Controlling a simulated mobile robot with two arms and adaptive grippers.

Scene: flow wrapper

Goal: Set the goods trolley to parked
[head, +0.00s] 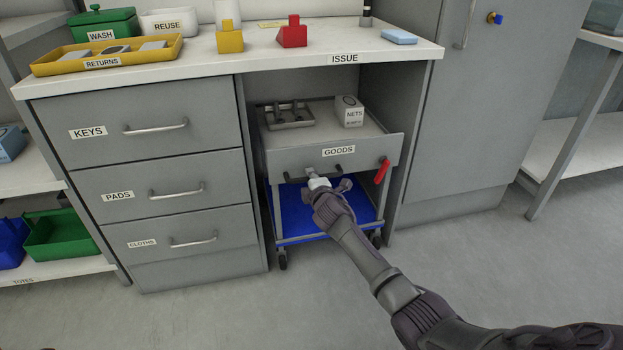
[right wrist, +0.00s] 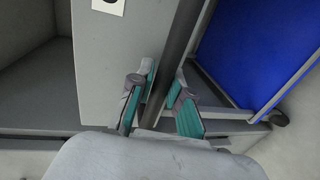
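The grey goods trolley (head: 290,160), labelled GOODS, stands in the bay under the counter. Its front panel has a dark bar handle (head: 348,171) and a red lever (head: 383,170) at the right end. A blue lower shelf (head: 297,216) and dark castors show below. My right gripper (head: 328,182) is at the handle. In the right wrist view the dark bar (right wrist: 181,38) runs between its two teal-padded fingers (right wrist: 165,85), which look apart, with small gaps beside the bar. The gripper hides part of the handle. My left gripper is not in view.
A metal tray (head: 289,116) and a NETS box (head: 348,111) sit on the trolley top. The drawer unit (head: 170,180) stands close on the left, a grey cabinet (head: 480,120) on the right. The floor (head: 215,310) in front is clear apart from my arm.

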